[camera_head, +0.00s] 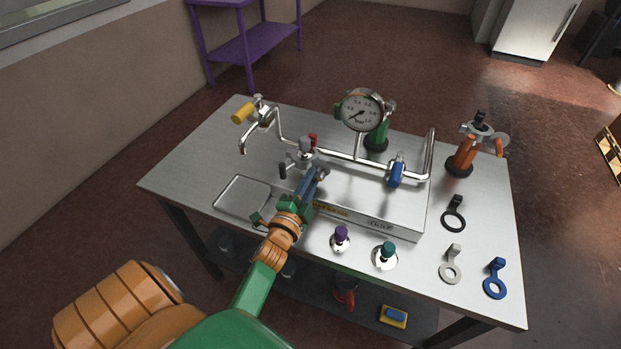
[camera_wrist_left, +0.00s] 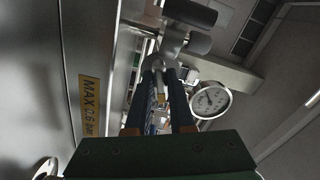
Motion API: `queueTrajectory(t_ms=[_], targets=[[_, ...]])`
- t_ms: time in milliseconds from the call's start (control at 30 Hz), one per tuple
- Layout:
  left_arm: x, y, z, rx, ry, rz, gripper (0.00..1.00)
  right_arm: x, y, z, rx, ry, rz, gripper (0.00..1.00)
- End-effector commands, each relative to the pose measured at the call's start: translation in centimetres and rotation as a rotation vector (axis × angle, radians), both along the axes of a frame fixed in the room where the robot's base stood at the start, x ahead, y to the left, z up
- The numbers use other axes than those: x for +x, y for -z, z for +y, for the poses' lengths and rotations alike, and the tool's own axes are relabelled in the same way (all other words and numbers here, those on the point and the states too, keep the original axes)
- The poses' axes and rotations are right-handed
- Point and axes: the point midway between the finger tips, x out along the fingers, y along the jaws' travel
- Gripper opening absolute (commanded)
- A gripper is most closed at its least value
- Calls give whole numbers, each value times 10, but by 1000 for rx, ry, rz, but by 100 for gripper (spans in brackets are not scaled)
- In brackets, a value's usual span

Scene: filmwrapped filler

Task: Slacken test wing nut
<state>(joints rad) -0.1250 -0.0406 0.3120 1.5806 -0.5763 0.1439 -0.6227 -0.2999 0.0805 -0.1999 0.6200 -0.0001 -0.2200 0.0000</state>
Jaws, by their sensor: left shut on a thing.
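My left gripper (camera_head: 314,177) reaches in over the front of the steel box on the bench, its blue fingers closed at a small grey metal piece (camera_head: 323,172), which looks like the test wing nut. In the left wrist view the fingertips (camera_wrist_left: 165,72) come together on this metal piece (camera_wrist_left: 172,47), with two dark grey rounded ends (camera_wrist_left: 190,12) just beyond it. The fingers hide part of the piece, so its exact turn cannot be told. The pressure gauge (camera_head: 362,110) stands upright above the pipe; it also shows in the left wrist view (camera_wrist_left: 210,100). My right gripper is not in view.
A bent pipe with a yellow-handled tap (camera_head: 243,113) is at left, a blue valve handle (camera_head: 396,174) at right. A shallow tray (camera_head: 243,181) lies left of my gripper. Purple (camera_head: 341,236) and teal (camera_head: 386,252) knobbed parts stand in front. Ring tags (camera_head: 454,221) lie at right.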

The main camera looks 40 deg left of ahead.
Motion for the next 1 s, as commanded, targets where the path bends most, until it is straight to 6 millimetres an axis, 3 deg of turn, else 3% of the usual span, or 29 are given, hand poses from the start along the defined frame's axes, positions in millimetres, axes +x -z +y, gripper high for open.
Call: queueTrajectory(t_ms=[600, 1000], targets=[[1, -1, -2, -558, 2, -137, 0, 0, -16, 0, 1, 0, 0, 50], [1, 0, -3, -822, 3, -202, 0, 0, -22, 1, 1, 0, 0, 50]])
